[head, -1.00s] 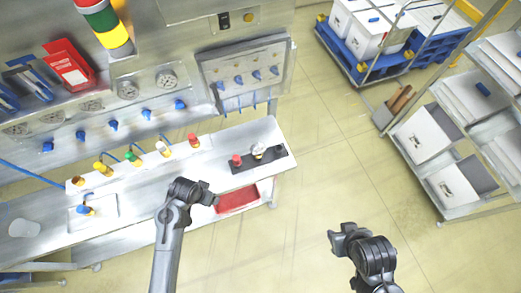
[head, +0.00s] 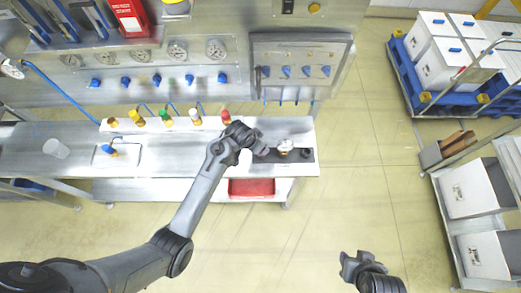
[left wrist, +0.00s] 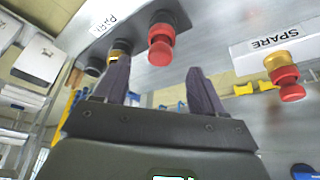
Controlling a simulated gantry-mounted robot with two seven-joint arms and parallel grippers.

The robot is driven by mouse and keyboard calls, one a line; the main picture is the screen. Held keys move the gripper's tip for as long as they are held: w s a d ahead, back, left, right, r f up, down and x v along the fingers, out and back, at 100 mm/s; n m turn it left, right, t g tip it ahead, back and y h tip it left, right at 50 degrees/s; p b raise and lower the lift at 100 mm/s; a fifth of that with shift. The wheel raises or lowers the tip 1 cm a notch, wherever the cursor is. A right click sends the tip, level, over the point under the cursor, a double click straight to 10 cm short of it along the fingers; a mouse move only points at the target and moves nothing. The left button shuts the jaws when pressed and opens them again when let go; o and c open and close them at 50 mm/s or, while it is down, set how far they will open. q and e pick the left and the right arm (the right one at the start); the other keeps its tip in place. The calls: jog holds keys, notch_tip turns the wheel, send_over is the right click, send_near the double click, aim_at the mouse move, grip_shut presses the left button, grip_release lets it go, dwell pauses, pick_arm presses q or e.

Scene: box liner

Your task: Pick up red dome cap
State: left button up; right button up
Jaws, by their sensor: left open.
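The red dome cap (left wrist: 161,42) stands on the dark strip by the PARK label in the left wrist view, which shows it upside down. It sits ahead of my left gripper's (left wrist: 160,84) two spread fingers, roughly in line with the gap, and nothing is held. In the head view my left gripper (head: 262,147) is over the left end of the dark strip (head: 270,158) and hides the cap. Another red cap (left wrist: 291,88) with a gold collar is by the SPARE label; a red cap (head: 226,116) shows on the back ledge. My right gripper (head: 350,264) is over the floor; its jaws are unclear.
A white-and-gold fitting (head: 285,147) and a dark piece (head: 306,152) stand on the strip, right of my left gripper. Yellow, green (head: 166,118) and white caps line the ledge. A red bin (head: 252,188) sits below the bench.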

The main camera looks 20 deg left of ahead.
pick_arm(q)
jog(key=shift+s+x, duration=0.15)
jog(key=shift+x, duration=1.2)
jog(key=shift+s+x, duration=0.15)
jog(key=shift+x, duration=1.25)
jog(key=shift+a, duration=0.1)
jog(key=c, duration=1.1)
